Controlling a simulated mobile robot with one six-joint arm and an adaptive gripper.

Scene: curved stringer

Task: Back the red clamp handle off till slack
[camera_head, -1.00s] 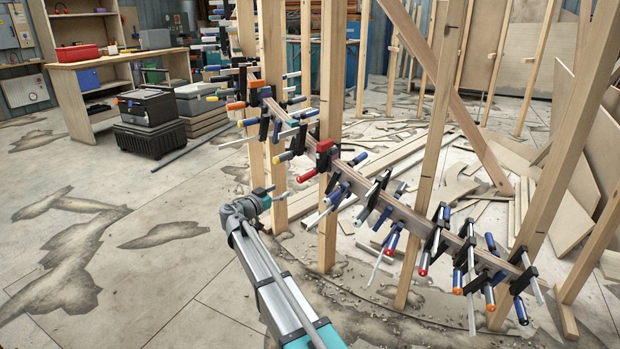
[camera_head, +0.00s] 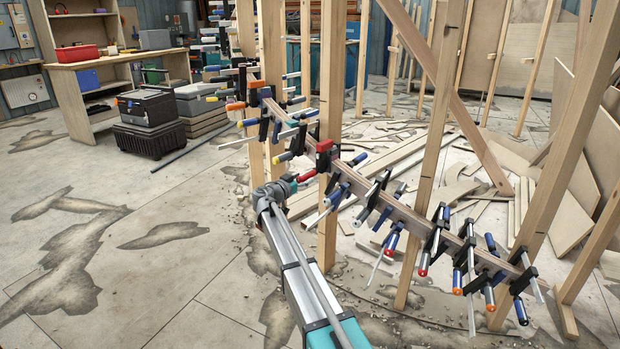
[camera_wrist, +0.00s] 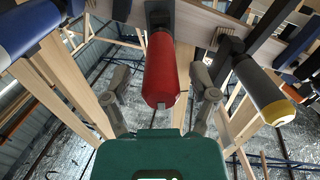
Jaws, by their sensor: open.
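The red clamp handle (camera_wrist: 160,72) hangs in the middle of the wrist view, its rounded end toward me. In the head view the red handle (camera_head: 306,176) sticks out to the left below the red clamp head (camera_head: 323,148), on the curved wooden stringer. My gripper (camera_wrist: 161,82) is open, one finger on each side of the handle's end, with a visible gap on both sides. In the head view my gripper (camera_head: 290,184) is at the handle's free end. I cannot tell how deep the handle sits between the fingers.
A blue-handled clamp (camera_wrist: 28,27) is close on the left and a black, yellow-ended handle (camera_wrist: 264,92) close on the right in the wrist view. More clamps line the stringer (camera_head: 405,212). An upright post (camera_head: 328,220) stands just right of my arm. Open floor lies left.

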